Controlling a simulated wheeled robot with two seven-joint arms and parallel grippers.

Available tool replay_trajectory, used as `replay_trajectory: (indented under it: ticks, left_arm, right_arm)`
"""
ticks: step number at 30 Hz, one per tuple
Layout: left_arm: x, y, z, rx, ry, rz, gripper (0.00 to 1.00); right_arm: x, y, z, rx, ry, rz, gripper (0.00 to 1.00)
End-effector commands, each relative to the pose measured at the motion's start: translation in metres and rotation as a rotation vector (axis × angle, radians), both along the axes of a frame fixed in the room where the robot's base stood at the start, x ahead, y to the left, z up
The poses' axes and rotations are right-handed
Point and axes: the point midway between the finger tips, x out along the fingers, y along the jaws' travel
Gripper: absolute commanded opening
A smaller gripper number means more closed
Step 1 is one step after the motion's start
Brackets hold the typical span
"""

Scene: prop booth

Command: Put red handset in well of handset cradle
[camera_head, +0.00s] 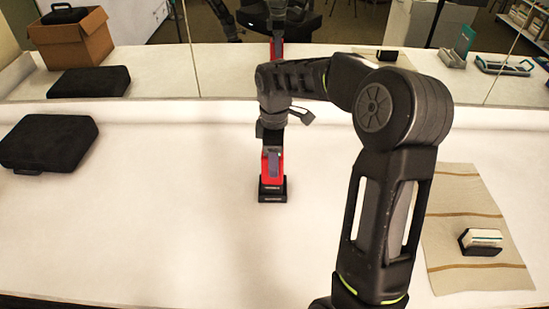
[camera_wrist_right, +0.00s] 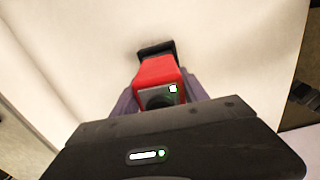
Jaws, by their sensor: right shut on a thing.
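The red handset (camera_head: 265,170) stands upright near the middle of the table. My right gripper (camera_head: 273,160) comes down from above and is shut on it. In the right wrist view the handset (camera_wrist_right: 157,68) sits between the fingers of my right gripper (camera_wrist_right: 160,98). The black handset cradle (camera_head: 272,195) stands on the table at the handset's lower end, and it also shows in the right wrist view (camera_wrist_right: 155,48). The handset's lower end meets the cradle's top in the picture; the well is hidden, so I cannot tell how deep it sits. My left gripper is not in view.
A black case (camera_head: 48,142) lies at the left. A striped cloth (camera_head: 455,225) at the right bears a small black holder with white cards (camera_head: 482,241). A mirror (camera_head: 140,60) along the back reflects the scene. The white table between is clear.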

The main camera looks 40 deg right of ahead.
Motion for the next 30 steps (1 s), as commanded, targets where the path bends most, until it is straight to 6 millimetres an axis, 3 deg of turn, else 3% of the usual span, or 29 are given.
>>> replay_trajectory:
  ticks: [18,19,27,30]
  left_arm:
    - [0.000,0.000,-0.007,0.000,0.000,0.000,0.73]
    - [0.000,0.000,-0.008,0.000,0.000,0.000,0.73]
    - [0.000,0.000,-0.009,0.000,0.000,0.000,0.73]
    - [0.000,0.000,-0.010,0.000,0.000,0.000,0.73]
  right_arm:
    - [0.000,0.000,-0.010,-0.001,-0.001,0.000,0.00]
    - [0.000,0.000,-0.011,-0.001,-0.001,0.000,0.53]
    - [0.000,0.000,-0.013,0.000,0.000,0.000,0.75]
    - [0.000,0.000,-0.013,0.000,0.000,0.000,0.77]
